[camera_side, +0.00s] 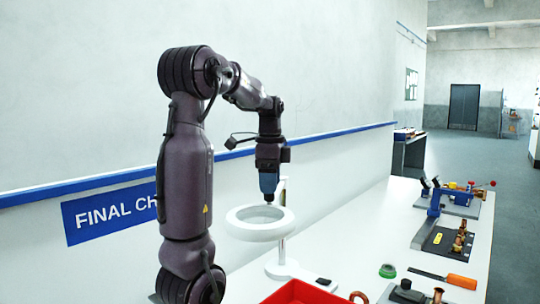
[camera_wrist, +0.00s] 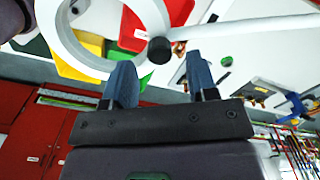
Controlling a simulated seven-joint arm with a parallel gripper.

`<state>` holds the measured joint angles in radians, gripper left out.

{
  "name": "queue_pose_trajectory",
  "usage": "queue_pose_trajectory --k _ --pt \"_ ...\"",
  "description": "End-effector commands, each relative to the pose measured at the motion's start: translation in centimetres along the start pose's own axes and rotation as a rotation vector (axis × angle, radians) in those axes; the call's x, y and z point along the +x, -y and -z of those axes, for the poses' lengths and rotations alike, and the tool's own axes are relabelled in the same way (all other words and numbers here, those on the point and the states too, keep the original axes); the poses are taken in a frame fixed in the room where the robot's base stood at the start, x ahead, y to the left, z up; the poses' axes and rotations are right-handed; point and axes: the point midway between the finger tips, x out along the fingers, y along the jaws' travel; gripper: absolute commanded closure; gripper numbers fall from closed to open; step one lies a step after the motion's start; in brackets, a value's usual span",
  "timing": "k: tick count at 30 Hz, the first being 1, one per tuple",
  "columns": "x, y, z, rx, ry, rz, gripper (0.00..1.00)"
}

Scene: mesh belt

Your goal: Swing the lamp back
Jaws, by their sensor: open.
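The lamp is a white ring-shaped head (camera_side: 260,234) on a stand with a round white base (camera_side: 283,268), on the white bench. My gripper (camera_side: 268,190) points down just above the far side of the ring in the side view. In the wrist view the ring (camera_wrist: 150,14) fills the upper left, and a white lamp arm (camera_wrist: 245,27) runs off to the right from a black knob (camera_wrist: 160,50). My gripper's two blue fingers (camera_wrist: 160,75) are apart and hold nothing. The knob appears between and beyond the fingertips; I cannot tell if they touch it.
A red bin (camera_side: 298,292) stands at the bench front; yellow and green bins (camera_wrist: 88,42) also show in the wrist view. A green roll (camera_side: 387,270), an orange-handled tool (camera_side: 462,281) and a blue fixture (camera_side: 434,204) lie to the right. A wall runs behind the bench.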

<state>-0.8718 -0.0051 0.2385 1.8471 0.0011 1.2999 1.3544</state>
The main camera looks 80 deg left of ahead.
Motion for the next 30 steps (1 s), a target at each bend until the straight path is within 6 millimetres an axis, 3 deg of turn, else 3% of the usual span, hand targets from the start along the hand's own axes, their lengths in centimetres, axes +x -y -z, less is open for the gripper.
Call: queue_pose_trajectory --k 9,15,30 --pt "-7.2 0.1 0.0 0.000 -0.001 0.005 0.47" --pt "-9.9 0.0 0.0 0.001 -0.001 0.002 0.47" --pt "-10.6 0.0 0.0 0.001 0.000 0.000 0.47"
